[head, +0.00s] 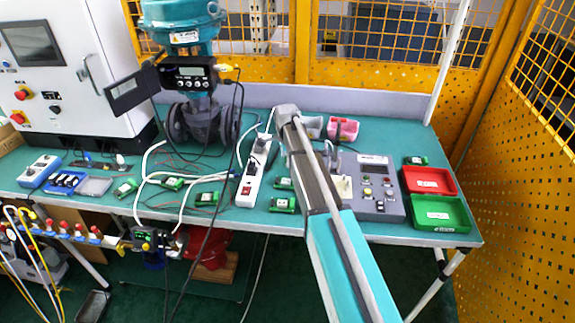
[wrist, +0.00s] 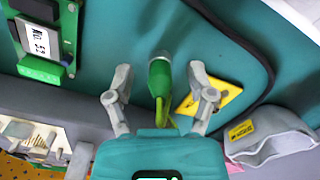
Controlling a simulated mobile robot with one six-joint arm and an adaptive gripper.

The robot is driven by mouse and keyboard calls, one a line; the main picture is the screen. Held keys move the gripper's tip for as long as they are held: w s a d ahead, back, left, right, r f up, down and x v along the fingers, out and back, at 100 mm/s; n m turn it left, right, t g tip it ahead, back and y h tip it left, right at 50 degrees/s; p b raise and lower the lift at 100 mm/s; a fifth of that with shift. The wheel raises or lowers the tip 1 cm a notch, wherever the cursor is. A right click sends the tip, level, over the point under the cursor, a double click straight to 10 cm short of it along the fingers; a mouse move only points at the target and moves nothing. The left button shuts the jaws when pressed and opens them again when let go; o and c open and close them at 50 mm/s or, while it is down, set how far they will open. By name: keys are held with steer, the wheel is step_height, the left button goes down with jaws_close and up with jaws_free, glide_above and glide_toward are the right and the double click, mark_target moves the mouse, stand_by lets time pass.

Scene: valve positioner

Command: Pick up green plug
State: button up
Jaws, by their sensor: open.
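The green plug (wrist: 160,76) shows in the wrist view, with a grey round end at the top and a green-yellow cable running down from it. My gripper (wrist: 159,84) is open, with one grey finger on each side of the plug and a visible gap to both. Whether the plug is at the fingers' depth I cannot tell. In the head view my arm reaches over the table and hides the plug; the fingers cannot be made out there.
A green circuit module (wrist: 42,35) is left of the plug, a yellow label (wrist: 215,98) right of it, and a dark cable curves beyond. In the head view, a power strip (head: 254,175), grey control box (head: 372,180), red tray (head: 428,181) and green tray (head: 436,215) share the teal table.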

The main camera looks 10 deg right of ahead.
steer(key=shift+c, duration=0.2)
stand_by(0.5)
jaws_close()
steer(key=shift+r, duration=0.15)
step_height(320, 180, up, 3)
steer(key=p, duration=0.3)
steer(key=s+r+p, duration=0.9)
steer(key=s+p, duration=0.1)
steer(key=s, duration=0.4)
steer(key=shift+a+r, duration=0.3)
stand_by(0.6)
